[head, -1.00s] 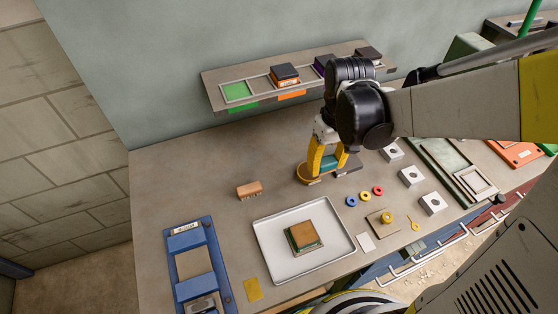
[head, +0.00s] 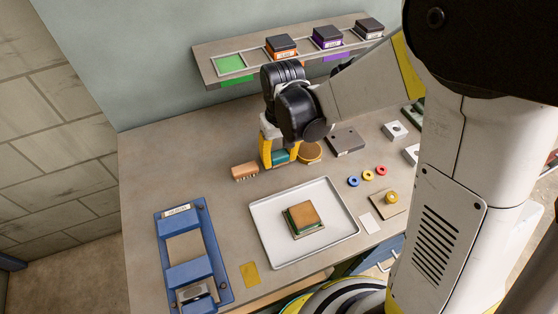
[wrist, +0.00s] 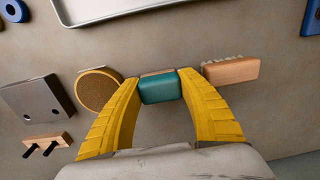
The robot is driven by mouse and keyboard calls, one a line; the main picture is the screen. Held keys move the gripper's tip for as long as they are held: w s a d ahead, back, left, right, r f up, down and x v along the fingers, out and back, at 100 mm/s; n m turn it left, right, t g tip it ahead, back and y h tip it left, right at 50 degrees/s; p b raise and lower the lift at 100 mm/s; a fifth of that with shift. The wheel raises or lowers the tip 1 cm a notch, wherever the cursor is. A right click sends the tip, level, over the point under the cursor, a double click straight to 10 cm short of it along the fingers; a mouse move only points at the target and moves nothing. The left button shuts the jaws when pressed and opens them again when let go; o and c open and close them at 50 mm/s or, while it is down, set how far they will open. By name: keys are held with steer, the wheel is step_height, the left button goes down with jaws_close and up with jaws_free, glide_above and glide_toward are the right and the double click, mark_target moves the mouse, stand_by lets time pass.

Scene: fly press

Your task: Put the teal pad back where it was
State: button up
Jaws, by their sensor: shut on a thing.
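My gripper (head: 273,158) has yellow fingers shut on the teal pad (head: 281,156). In the wrist view the teal pad (wrist: 162,87) sits between the two fingertips (wrist: 160,84). In the head view it is over the table between a wooden brush (head: 244,171) on the left and a round tan-topped disc (head: 310,152) on the right. The exact height of the pad above the table cannot be told. On the wall shelf (head: 205,64), a green-marked place (head: 230,64) at the left end is empty.
A white tray (head: 262,232) with a tan-topped block (head: 303,217) stands in front. A blue fixture (head: 217,262) is at left. A grey block (head: 345,141), small rings (head: 367,175) and other grey blocks (head: 394,131) lie right. Orange, purple and dark pads stand on the shelf.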

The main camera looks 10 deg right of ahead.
mark_target(280, 153)
steer(key=shift+f, duration=0.35)
steer(key=shift+f, duration=0.1)
steer(key=shift+f, duration=0.15)
steer(key=o, duration=1)
steer(key=r+p, duration=0.4)
steer(key=r, duration=0.8)
steer(key=shift+d+r, duration=0.15)
steer(key=shift+d, duration=0.05)
steer(key=s+d+r+m+t, duration=0.3)
steer(key=s+d+r+t, duration=0.4)
steer(key=s+d, duration=0.3)
steer(key=d+r, duration=0.1)
steer(key=d, duration=0.2)
steer(key=shift+s+r, duration=0.35)
steer(key=shift+r, duration=0.05)
